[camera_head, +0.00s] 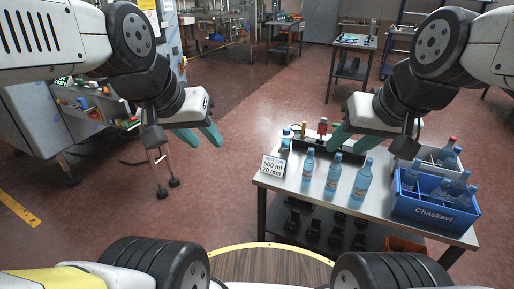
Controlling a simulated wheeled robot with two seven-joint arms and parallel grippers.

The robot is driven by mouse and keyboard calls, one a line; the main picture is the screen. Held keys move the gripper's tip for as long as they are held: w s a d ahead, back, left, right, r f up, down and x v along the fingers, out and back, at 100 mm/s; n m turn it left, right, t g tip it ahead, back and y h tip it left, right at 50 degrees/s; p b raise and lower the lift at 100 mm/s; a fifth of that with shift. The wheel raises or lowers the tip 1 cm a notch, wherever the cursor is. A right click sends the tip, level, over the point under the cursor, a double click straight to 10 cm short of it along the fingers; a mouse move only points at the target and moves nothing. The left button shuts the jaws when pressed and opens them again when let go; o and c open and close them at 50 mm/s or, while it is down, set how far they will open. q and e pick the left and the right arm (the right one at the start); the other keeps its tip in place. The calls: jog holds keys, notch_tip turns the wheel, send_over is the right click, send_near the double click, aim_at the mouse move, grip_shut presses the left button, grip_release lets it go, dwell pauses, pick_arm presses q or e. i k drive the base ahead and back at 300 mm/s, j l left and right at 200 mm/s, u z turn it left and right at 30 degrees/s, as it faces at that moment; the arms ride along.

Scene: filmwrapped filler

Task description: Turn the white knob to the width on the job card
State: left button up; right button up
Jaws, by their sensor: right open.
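The job card (272,166) stands at the left front corner of the metal table and reads 900 ml and 70 mm. I cannot make out the white knob; a machine at the left has a panel with small coloured parts (92,108), too small to tell apart. My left gripper (200,138) has teal fingers spread apart, open and empty, hanging over the floor to the right of that panel. My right gripper (340,138) is open above the back of the table, with no object seen between its teal fingers.
On the metal table (290,184) stand several blue bottles (333,176), a dark rail, a blue crate (432,205) marked Chaskavi and a grey crate (408,153) behind it, both holding bottles.

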aim_at(93, 85)
jog(key=i+j, duration=0.1)
jog(key=j, duration=0.4)
jog(key=i+j, duration=0.1)
jog(key=j, duration=0.45)
jog(key=i+j, duration=0.15)
jog(key=j, duration=0.25)
jog(key=i+j, duration=0.1)
jog(key=j, duration=0.3)
jog(key=i+j, duration=0.15)
jog(key=j, duration=0.25)
jog(key=i+j, duration=0.1)
jog(key=j, duration=0.3)
jog(key=i+j, duration=0.15)
jog(key=j, duration=0.25)
jog(key=i+j, duration=0.1)
jog(key=j, duration=0.3)
jog(key=i+j, duration=0.15)
jog(key=j, duration=0.25)
jog(key=i+j, duration=0.25)
jog(key=j, duration=0.15)
jog(key=i+j, duration=0.5)
jog(key=j, duration=0.25)
jog(key=i+j, duration=0.25)
jog(key=i+j+z, duration=0.1)
jog(key=j, duration=0.4)
jog(key=i, duration=0.1)
